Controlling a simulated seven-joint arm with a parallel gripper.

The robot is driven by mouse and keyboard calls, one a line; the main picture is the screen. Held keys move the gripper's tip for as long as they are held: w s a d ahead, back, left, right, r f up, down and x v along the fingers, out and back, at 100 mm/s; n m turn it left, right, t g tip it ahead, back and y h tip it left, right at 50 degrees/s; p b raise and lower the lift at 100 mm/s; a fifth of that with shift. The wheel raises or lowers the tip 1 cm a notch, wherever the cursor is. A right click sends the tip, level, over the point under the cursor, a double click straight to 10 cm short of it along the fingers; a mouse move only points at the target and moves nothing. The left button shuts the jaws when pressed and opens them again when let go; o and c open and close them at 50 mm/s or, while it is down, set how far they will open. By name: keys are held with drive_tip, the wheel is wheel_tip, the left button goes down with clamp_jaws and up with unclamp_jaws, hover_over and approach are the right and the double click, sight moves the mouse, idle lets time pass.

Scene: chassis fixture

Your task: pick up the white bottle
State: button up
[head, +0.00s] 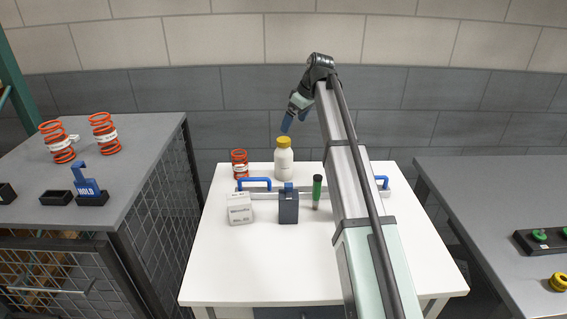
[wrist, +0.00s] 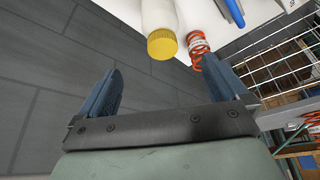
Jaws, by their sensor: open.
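The white bottle (head: 284,163) with a yellow cap stands upright near the back of the white table (head: 252,262). In the wrist view the bottle (wrist: 158,14) shows its yellow cap (wrist: 162,44) toward me, beyond the gap between the fingers. My gripper (head: 288,122) is above the bottle and close to its cap in the head view. In the wrist view my gripper (wrist: 165,85) is open with nothing between its blue fingers. The bottle is apart from the fingers; its base is out of the wrist view.
An orange spring-like can (head: 240,164) stands just left of the bottle, also in the wrist view (wrist: 198,46). A wall is behind.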

sight(282, 148)
drive_tip(key=x, duration=0.8)
drive_tip(key=shift+f, duration=0.1)
drive_tip(key=shift+x, duration=2.6)
drive_tip(key=shift+s, duration=0.1)
drive_tip(key=c, duration=1.6)
